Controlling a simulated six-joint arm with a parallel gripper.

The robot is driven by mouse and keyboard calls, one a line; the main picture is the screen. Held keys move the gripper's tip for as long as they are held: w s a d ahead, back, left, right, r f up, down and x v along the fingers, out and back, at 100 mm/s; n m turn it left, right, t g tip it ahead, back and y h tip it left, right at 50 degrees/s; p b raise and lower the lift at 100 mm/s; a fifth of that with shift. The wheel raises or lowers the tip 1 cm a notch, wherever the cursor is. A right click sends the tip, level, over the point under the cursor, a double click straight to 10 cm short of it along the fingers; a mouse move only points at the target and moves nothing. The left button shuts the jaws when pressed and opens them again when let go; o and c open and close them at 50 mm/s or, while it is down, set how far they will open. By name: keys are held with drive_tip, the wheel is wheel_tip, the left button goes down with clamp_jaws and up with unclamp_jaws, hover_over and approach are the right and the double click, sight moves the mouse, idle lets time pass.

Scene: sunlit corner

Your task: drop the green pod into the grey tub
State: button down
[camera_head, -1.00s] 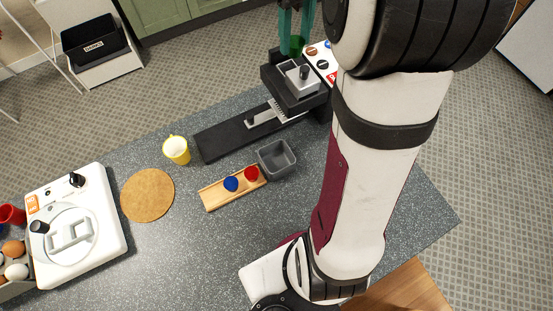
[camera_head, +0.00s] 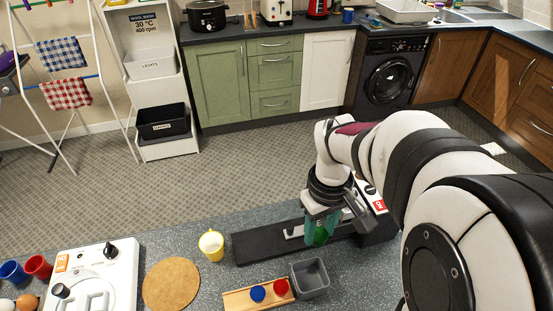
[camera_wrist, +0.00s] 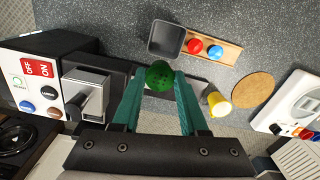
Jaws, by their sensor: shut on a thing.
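The green pod (camera_wrist: 160,75) is held between the teal fingertips of my gripper (camera_wrist: 161,80) in the wrist view. In the head view, the pod (camera_head: 320,236) shows below my gripper (camera_head: 321,230), over the long black base of the machine. The grey tub (camera_head: 311,279) stands on the worktop, in front of that base. It is square and open-topped, and looks empty. In the wrist view the tub (camera_wrist: 166,40) lies just beyond the pod. The pod appears apart from the tub.
A wooden rack (camera_head: 240,299) with blue and red pods (camera_head: 281,286) is left of the tub. A yellow cup (camera_head: 211,245), a cork mat (camera_head: 171,285) and a white appliance (camera_head: 95,275) are farther left. The machine's switch panel (camera_wrist: 40,75) shows in the wrist view.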

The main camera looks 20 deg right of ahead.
drive_tip(key=shift+s+d+f, duration=0.25)
drive_tip(key=shift+s+f, duration=0.15)
drive_tip(key=shift+f, duration=0.1)
drive_tip(key=shift+s+d+f, duration=0.2)
drive_tip(key=shift+s+f, duration=0.2)
drive_tip(key=shift+f, duration=0.1)
wheel_tip(320, 180, down, 6)
drive_tip(key=shift+r, duration=0.2)
drive_tip(key=shift+c, duration=1.8)
unclamp_jaws()
wheel_tip(320, 180, up, 16)
drive_tip(key=shift+f, duration=0.1)
drive_tip(key=s+a+f+m+y, duration=0.1)
drive_tip(key=s+a+f+m, duration=0.1)
drive_tip(key=s+a, duration=0.4)
drive_tip(key=s+a+f+m, duration=0.3)
drive_tip(key=s+a+m, duration=0.2)
drive_tip(key=s, duration=0.2)
drive_tip(key=shift+s+a+m+y, duration=0.25)
drive_tip(key=shift+a+m+y, duration=0.05)
drive_tip(key=shift+a+y, duration=0.1)
